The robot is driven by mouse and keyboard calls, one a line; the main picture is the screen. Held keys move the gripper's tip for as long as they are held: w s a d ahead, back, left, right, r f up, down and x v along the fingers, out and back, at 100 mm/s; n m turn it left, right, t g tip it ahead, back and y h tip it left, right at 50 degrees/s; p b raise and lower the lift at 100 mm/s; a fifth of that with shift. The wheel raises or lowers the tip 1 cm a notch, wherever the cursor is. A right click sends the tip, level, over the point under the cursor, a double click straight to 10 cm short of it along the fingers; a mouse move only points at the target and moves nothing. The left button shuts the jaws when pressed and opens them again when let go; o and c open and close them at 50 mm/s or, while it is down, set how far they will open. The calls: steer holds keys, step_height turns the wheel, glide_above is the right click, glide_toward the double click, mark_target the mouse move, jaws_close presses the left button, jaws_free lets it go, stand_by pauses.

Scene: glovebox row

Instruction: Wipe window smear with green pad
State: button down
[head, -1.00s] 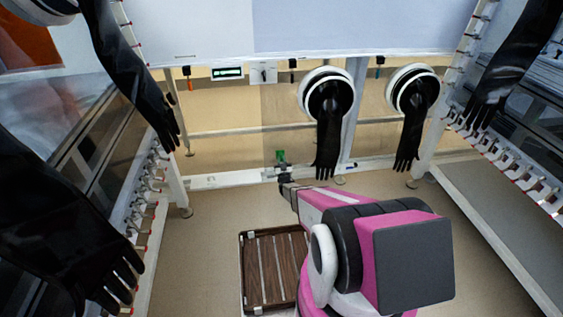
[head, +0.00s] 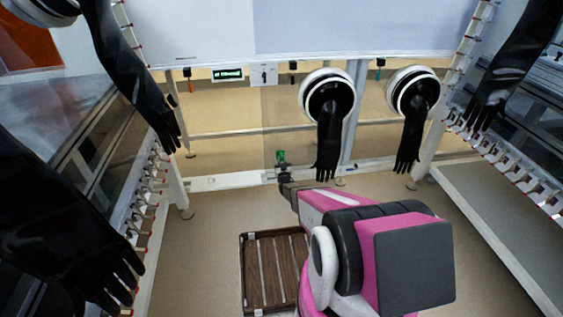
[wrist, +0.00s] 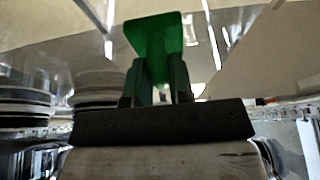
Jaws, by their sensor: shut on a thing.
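My gripper (head: 282,168) is at the end of my outstretched arm, low in front of the glovebox row in the head view. It is shut on the green pad (head: 281,156), which stands up from the fingers. In the wrist view the green pad (wrist: 155,36) shows large above my gripper (wrist: 160,84), with its flat head tilted and its lower part between the fingers. A pale, window-like panel (head: 360,25) spans the top of the head view. I cannot make out a smear on it.
Black gloves hang from two round ports (head: 327,97) just right of my gripper. More black gloves (head: 60,215) hang at the left and right sides. A brown slatted crate (head: 272,270) sits on the floor beside my arm. The floor left of the crate is clear.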

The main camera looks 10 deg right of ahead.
steer(key=shift+d, duration=0.15)
steer(key=shift+s+d, duration=0.1)
steer(key=shift+d, duration=3.75)
steer(key=shift+a, duration=0.1)
steer(key=shift+w+a, duration=0.2)
steer(key=shift+a, duration=3.75)
